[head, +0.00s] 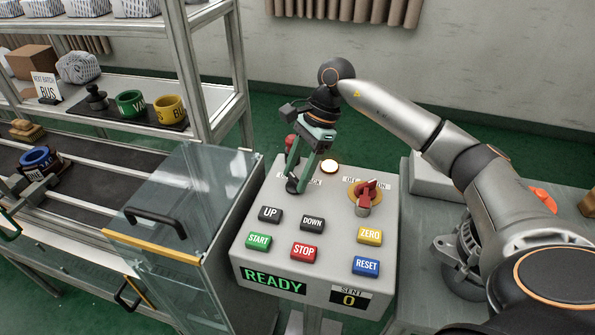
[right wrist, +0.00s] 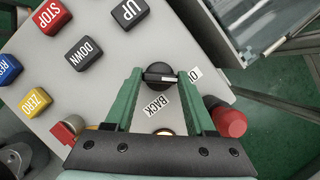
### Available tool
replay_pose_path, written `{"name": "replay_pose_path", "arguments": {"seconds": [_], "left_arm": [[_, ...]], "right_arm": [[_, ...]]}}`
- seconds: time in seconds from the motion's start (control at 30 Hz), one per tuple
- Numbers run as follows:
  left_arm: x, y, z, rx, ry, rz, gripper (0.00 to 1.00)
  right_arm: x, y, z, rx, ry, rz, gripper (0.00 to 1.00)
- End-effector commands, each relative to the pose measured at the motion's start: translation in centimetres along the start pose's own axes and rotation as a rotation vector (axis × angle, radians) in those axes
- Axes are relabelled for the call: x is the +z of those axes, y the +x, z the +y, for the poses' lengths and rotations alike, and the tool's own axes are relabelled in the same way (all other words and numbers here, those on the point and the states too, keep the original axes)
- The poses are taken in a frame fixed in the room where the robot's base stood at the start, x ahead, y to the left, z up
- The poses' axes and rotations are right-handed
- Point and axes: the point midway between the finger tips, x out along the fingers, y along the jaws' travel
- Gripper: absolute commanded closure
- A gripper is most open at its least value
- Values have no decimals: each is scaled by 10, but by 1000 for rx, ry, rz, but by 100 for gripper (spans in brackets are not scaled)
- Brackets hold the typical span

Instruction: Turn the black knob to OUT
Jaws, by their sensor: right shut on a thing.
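The black knob (right wrist: 159,80) sits on the sloped grey control panel, between my right gripper's green fingers in the right wrist view. Its raised bar lies crosswise from finger to finger, with a pale line along it. A BACK label (right wrist: 157,107) lies on one side of the knob. A label starting with O (right wrist: 195,74) is partly hidden behind the right finger. In the head view my right gripper (head: 294,186) reaches down to the knob (head: 292,185) at the panel's upper left and is shut on it. My left gripper is not in view.
The panel (head: 335,225) also carries a red mushroom button (right wrist: 230,122), a lit lamp (head: 330,166), a red switch (head: 366,196) and several push buttons. Its displays read READY (head: 273,281) and SENT 0 (head: 348,298). A clear-walled guard (head: 180,185) stands close left.

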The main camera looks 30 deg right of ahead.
Motion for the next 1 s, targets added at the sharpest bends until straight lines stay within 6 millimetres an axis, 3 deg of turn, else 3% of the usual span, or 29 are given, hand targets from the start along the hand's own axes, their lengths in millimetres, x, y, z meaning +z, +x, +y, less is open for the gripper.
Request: {"name": "replay_pose_path", "arguments": {"seconds": [0.03,0.07,0.3,0.67,1.0], "left_arm": [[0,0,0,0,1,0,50],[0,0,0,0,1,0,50],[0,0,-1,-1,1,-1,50],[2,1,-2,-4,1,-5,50],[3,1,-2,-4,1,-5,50]], "right_arm": [[1,-1,0,-2,-4,-1,100],[1,-1,0,-2,-4,-1,42],[0,0,0,-1,-2,-1,15],[0,-7,-1,-3,0,0,15],[1,-75,-1,-7,0,-1,15]]}}
